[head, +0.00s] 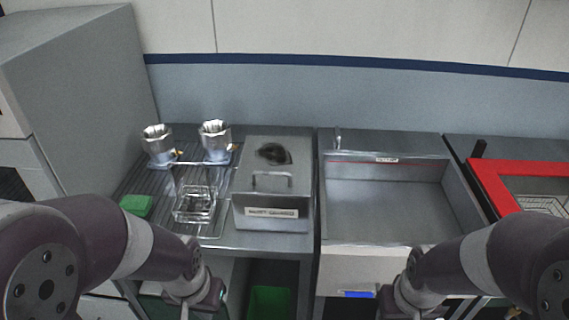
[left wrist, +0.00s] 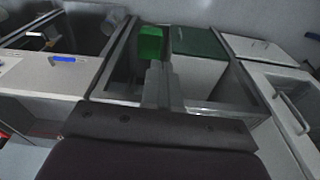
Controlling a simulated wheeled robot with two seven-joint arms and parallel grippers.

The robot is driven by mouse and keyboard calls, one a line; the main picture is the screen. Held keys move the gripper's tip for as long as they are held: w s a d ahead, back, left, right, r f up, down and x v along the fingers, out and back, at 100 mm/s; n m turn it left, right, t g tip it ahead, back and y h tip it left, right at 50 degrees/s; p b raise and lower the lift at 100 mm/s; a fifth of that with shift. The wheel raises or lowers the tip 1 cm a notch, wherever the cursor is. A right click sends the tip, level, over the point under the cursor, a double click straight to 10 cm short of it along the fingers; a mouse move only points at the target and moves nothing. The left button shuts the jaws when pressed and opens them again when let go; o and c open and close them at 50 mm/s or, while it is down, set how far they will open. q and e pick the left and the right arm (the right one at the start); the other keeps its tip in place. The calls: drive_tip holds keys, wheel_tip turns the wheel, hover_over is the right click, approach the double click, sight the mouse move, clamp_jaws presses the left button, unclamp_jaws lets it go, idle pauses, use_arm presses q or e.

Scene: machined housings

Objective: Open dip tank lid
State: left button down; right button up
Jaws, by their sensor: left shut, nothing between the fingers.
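The dip tank (head: 242,211) is a grey metal box with a label on its front, standing on the counter left of the sink. Its flat lid (head: 252,160) lies on top and looks closed, with a bar handle (head: 270,178) near the front and a dark patch behind it. My left gripper (head: 188,311) is low in front of the counter, left of and below the tank, not touching it. In the left wrist view its fingers (left wrist: 158,84) are together and empty. My right gripper (head: 400,312) is low in front of the sink; its fingertips are not clear.
Two metal housings (head: 158,140) (head: 215,135) and a clear dish (head: 194,205) stand on the ribbed drainer left of the tank. A green block (head: 136,205) is at far left. The sink (head: 385,205) is empty. A red frame (head: 490,185) is at right.

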use_arm(q)
wheel_tip(320, 180, down, 10)
drive_tip(key=d+b, duration=0.2)
drive_tip(key=b, duration=0.4)
drive_tip(key=m+t+b, duration=1.9)
drive_tip(key=m+b, duration=0.9)
drive_tip(key=m, duration=0.8)
approach(279, 194)
wheel_tip(279, 194, up, 2)
drive_tip(key=p+x, duration=0.1)
drive_tip(key=x, duration=0.9)
use_arm(e)
wheel_tip(279, 194, down, 37)
